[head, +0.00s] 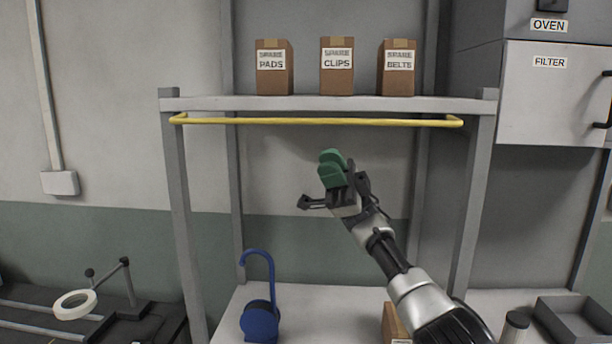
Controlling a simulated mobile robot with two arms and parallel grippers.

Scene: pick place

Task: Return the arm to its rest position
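My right gripper (334,190) is raised in the middle of the view, below the yellow rail (318,122) and in front of the rack's open bay. A green rounded object (333,170) shows at the gripper's far end, above the light surface. One dark finger part sticks out to the left and another stands to the right of the green object. I cannot tell whether the fingers touch it, because the gripper body hides its lower part. My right arm reaches up from the lower right. My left gripper is not in view.
Cartons (274,68) stand on the rack's upper shelf (220,104). A blue hooked item (260,318) stands on the lower surface, with a brown box (393,322) partly behind my arm. A grey tray (578,318) is at right, a white ring (75,304) at left.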

